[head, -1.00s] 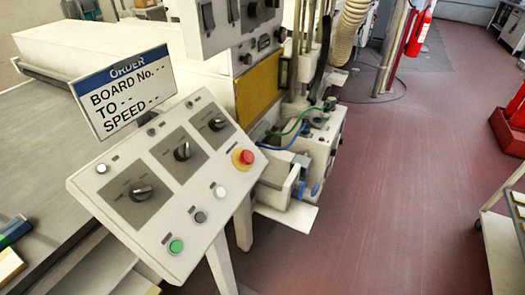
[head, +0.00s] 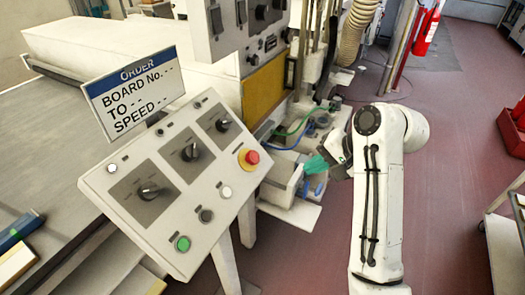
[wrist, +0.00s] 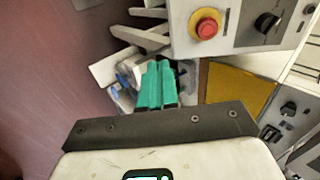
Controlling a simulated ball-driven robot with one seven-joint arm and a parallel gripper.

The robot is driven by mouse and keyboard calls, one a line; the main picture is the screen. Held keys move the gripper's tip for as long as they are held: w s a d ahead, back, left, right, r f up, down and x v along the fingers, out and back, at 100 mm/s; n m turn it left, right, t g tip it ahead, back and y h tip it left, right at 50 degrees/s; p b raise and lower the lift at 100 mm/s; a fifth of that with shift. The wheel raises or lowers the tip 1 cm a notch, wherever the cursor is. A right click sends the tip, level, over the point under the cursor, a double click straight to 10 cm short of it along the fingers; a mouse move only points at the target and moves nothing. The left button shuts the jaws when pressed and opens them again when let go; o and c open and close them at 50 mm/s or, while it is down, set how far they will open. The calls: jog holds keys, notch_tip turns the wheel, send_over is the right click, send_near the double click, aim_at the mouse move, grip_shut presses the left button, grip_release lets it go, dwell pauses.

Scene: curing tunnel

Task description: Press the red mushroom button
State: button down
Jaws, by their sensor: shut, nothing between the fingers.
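The red mushroom button (head: 252,157) sits on a yellow ring at the right end of the sloped control panel (head: 225,197). It also shows in the wrist view (wrist: 206,28), above and to the right of my fingers. My gripper (head: 312,165) has teal fingers and is to the right of the button, apart from it. In the wrist view my gripper (wrist: 158,72) has its two fingers together, with nothing between them. Nothing covers the button in either view.
The panel also holds several black rotary knobs (head: 150,190), a green button (head: 183,243) and small white and dark buttons. An order sign (head: 134,90) stands behind its upper left edge. Machine parts with hoses (head: 295,135) lie behind my gripper. Red floor (head: 460,120) is open at right.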

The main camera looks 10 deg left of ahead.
aim_at(255, 156)
jog(key=w+a+r+y, duration=0.1)
jog(key=w+a+r, duration=0.1)
jog(key=r, duration=0.4)
jog(key=shift+w+a+r, duration=0.2)
jog(key=shift+a+r, duration=0.15)
jog(key=shift+a, duration=0.55)
jog(key=p+x, duration=0.2)
jog(key=x, duration=1.2)
jog(key=shift+s, duration=0.1)
